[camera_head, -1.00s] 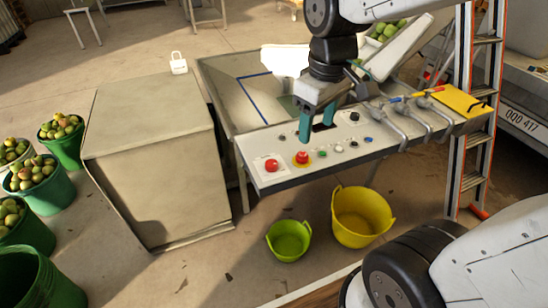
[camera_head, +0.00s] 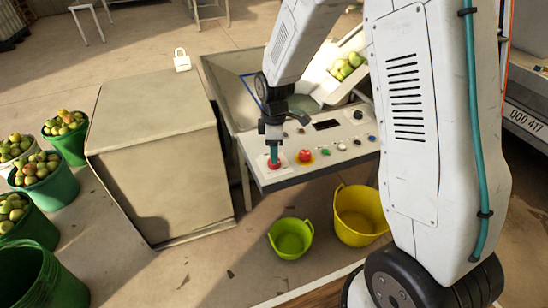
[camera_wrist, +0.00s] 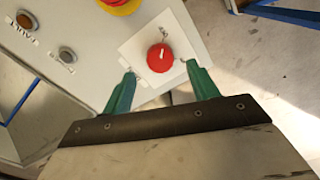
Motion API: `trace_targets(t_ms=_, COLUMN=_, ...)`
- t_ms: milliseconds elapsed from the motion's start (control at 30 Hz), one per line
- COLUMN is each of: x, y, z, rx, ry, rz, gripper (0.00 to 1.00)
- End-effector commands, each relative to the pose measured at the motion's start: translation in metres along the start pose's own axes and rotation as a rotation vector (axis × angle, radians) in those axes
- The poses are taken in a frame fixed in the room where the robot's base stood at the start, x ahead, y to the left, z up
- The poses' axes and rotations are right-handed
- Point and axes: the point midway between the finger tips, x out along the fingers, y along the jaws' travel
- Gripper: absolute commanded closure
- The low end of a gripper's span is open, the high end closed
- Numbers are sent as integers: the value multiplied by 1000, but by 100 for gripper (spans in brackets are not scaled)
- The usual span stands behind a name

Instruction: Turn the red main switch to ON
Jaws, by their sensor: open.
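The red main switch (camera_wrist: 160,58) is a round red knob with a white pointer line, on a white square plate at the panel's corner. In the wrist view the line points roughly upward, close to a small label whose text I cannot read surely. My gripper (camera_wrist: 158,82) is open, its two teal fingers on either side below the knob in the picture, apart from it. In the head view my gripper (camera_head: 274,158) is at the panel's left end, over the switch (camera_head: 273,164), mostly covering it.
A red button on a yellow base (camera_head: 305,155) sits beside the switch on the control panel (camera_head: 290,180). It shows partly in the wrist view (camera_wrist: 120,5). Smaller buttons follow along the panel. A grey cabinet (camera_head: 150,110) stands left. Green (camera_head: 291,238) and yellow (camera_head: 358,212) buckets stand below.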

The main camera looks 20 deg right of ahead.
Motion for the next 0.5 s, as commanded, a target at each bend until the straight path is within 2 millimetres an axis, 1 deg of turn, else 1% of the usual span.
trace_targets(t_ms=33, x=9, y=-1, z=0, rx=0, ry=-2, rz=-4, gripper=41)
trace_targets(t_ms=200, x=31, y=0, z=0, rx=1, ry=-1, rz=-2, gripper=41)
trace_targets(t_ms=333, x=40, y=0, z=0, rx=1, ry=-1, rz=-1, gripper=41)
trace_targets(t_ms=500, x=41, y=0, z=0, rx=2, ry=0, rz=0, gripper=41)
